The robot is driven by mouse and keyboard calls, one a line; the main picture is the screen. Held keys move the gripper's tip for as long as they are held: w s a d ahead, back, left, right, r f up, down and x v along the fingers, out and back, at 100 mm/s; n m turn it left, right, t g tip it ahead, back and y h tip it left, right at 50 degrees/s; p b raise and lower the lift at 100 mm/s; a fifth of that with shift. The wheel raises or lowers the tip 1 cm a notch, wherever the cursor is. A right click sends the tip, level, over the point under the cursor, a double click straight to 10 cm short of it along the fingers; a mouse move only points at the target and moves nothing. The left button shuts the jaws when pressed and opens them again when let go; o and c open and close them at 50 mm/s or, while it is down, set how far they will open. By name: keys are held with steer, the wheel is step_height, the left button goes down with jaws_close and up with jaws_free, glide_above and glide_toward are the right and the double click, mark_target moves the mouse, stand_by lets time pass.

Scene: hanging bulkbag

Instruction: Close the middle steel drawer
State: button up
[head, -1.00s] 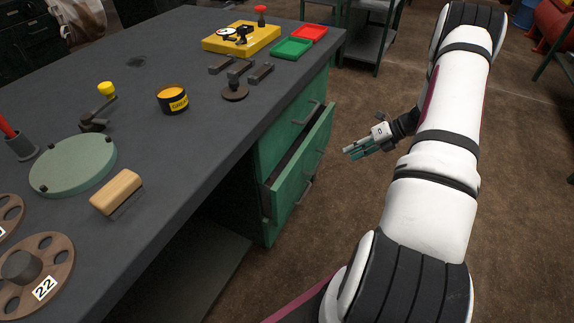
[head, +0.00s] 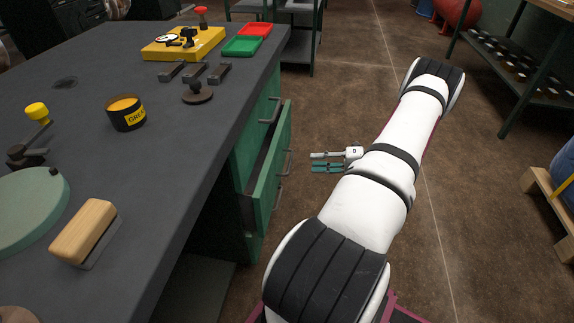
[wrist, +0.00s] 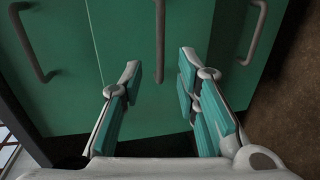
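The middle steel drawer (head: 268,172) is green and stands pulled out from the bench's drawer unit, its dark inside showing in the head view. My gripper (head: 312,162) is to the right of its front, fingers pointing left toward it, with a small gap to its handle (head: 289,163). In the wrist view, my gripper (wrist: 157,92) is open and empty, its two teal-padded fingers spread. A green front (wrist: 130,60) with a vertical bar handle (wrist: 160,40) lies ahead between the fingers. I cannot tell whether the fingertips touch it.
Other handles show at left (wrist: 35,50) and right (wrist: 254,35) in the wrist view. The dark bench top (head: 150,150) holds a grease tin (head: 126,113), a yellow block (head: 185,42), and red and green trays. Brown floor (head: 350,110) is clear right of the drawers.

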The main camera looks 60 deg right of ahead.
mark_target(290, 161)
steer(key=b+x, duration=0.2)
steer(key=x, duration=0.8)
steer(key=shift+b, duration=0.3)
jaws_close()
